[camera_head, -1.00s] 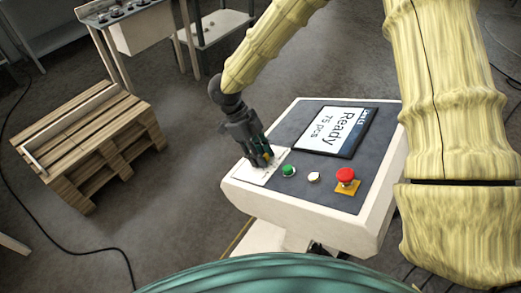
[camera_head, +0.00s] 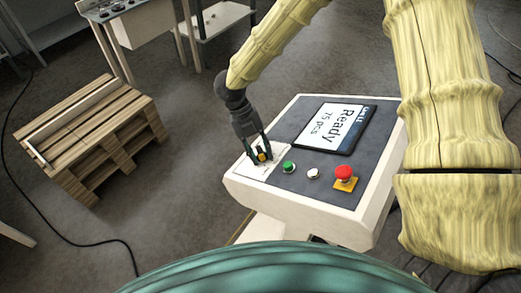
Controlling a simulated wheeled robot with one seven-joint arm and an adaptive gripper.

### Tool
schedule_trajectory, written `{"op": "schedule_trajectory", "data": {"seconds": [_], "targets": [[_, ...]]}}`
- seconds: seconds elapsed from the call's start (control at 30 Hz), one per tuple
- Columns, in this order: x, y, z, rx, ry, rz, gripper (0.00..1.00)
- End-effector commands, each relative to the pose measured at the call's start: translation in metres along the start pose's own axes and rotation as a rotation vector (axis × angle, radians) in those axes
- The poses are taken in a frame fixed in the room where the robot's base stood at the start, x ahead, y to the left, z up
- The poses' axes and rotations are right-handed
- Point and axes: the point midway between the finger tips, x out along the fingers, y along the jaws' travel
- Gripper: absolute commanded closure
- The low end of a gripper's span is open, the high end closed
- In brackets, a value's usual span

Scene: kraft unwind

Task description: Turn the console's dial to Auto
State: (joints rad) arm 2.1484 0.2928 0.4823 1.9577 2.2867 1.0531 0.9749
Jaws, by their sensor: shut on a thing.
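The console (camera_head: 300,187) is a white box with a dark sloping panel, in the middle of the head view. Its dial (camera_head: 261,156) shows as a small orange-yellow spot on a white plate (camera_head: 250,171) at the panel's left end. My gripper (camera_head: 259,158) points down onto the plate and is shut on the dial, one finger on each side. The dial's pointer and the lettering around it are too small or covered to read, so its setting cannot be told. The console screen (camera_head: 335,126) reads "Ready 75 pcs".
Right of the dial sit a green button (camera_head: 289,166), a white button (camera_head: 313,173) and a red mushroom button on a yellow base (camera_head: 345,174). A wooden pallet (camera_head: 90,135) stands on the floor at left. A black cable (camera_head: 60,233) lies near it. A bench (camera_head: 135,18) stands behind.

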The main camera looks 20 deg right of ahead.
Motion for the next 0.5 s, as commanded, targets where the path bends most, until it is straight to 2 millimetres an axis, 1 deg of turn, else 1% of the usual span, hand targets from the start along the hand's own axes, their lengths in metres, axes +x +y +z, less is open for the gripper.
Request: {"op": "schedule_trajectory", "data": {"seconds": [0.2,0.5], "targets": [[-0.0014,0.0,0.0012,0.069,-0.003,0.006,0.92],[-0.0014,0.0004,0.0011,0.092,-0.003,0.009,0.92]]}}
